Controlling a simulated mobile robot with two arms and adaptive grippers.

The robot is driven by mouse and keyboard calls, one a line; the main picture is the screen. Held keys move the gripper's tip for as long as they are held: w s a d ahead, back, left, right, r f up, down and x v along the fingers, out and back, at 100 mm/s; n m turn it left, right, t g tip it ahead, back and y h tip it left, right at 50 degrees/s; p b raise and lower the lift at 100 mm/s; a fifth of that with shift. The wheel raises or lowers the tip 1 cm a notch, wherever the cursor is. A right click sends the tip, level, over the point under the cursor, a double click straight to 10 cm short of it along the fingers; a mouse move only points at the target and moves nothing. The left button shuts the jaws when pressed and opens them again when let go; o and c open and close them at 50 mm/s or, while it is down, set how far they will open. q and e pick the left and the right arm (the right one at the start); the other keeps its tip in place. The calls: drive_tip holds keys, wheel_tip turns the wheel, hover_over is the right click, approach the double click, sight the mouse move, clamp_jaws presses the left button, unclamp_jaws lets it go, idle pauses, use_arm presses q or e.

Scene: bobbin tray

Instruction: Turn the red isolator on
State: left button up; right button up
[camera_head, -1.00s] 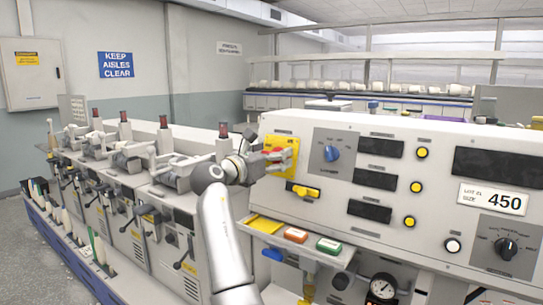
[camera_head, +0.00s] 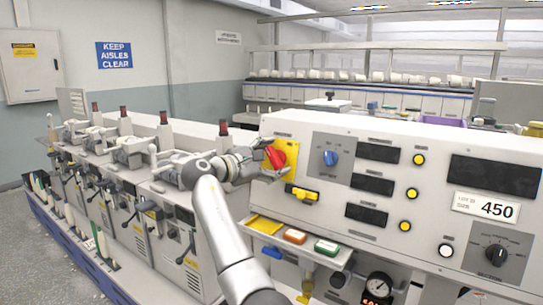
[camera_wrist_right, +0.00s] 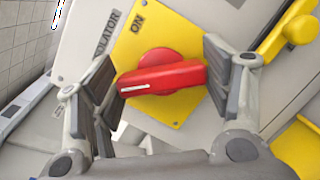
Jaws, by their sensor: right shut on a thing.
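The red isolator (camera_head: 277,156) is a rotary handle on a yellow plate (camera_head: 289,147) at the left end of the grey panel. In the right wrist view the red handle (camera_wrist_right: 165,78) lies between my fingers, with a white mark toward its left end. The word ON is printed on the yellow plate (camera_wrist_right: 180,33) above it. My right gripper (camera_head: 268,165) is at the handle, its fingers (camera_wrist_right: 158,85) at the handle's two ends, shut on it. The gripper hides part of the handle in the head view. My left gripper is not in view.
A yellow handle (camera_head: 302,193) sits just below the isolator and a blue knob (camera_head: 330,158) to its right. Machine heads with levers (camera_head: 130,150) stand to the left.

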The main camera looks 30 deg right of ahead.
drive_tip(key=m+g, duration=0.1)
drive_tip(key=m, duration=0.4)
drive_tip(key=shift+y+p, duration=0.4)
drive_tip(key=shift+f+m+y, duration=0.1)
drive_tip(key=shift+m+y, duration=0.3)
drive_tip(key=shift+m, duration=1.5)
drive_tip(key=o, duration=1)
drive_tip(key=shift+p, duration=0.3)
drive_tip(key=shift+a, duration=0.25)
drive_tip(key=v, duration=1.1)
drive_tip(key=shift+a+r, duration=0.2)
drive_tip(key=shift+a, duration=0.1)
